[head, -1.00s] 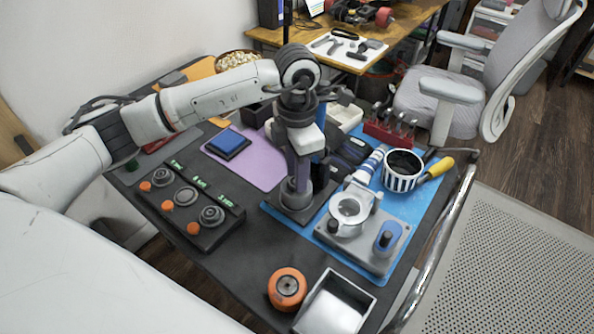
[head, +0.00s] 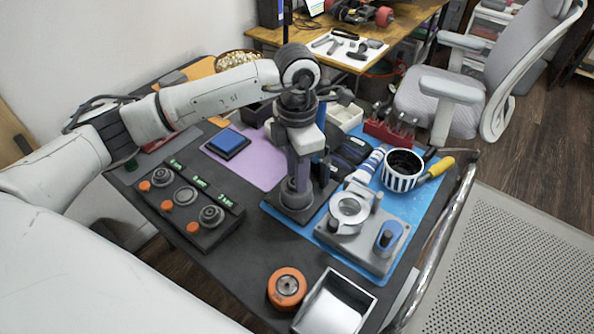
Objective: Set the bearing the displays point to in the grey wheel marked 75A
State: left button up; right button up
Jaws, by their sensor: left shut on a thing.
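My left gripper (head: 298,178) reaches down over a dark grey wheel (head: 294,200) on a dark square base. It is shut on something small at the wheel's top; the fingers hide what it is. A black panel (head: 222,232) at the left carries three grey round parts, probably bearings or their seats: the upper (head: 162,177), the middle (head: 186,196) and the lower (head: 211,216). Each has an orange knob and a small green display (head: 200,182); the display text is too small to read. The 75A mark cannot be read. My right gripper is not in view.
An orange wheel (head: 287,287) and an open grey bin (head: 352,290) stand at the front. A grey fixture with a clear ring (head: 349,211) sits right of my gripper on the blue mat (head: 398,207). A striped cup (head: 402,170) stands behind it. Bare table lies between panel and orange wheel.

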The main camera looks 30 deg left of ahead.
pick_arm(q)
jog(key=shift+f, duration=0.1)
jog(key=o, duration=1.3)
jog(key=shift+r+p, duration=2.15)
jog(key=shift+r, duration=1.4)
jog(key=shift+f, duration=0.1)
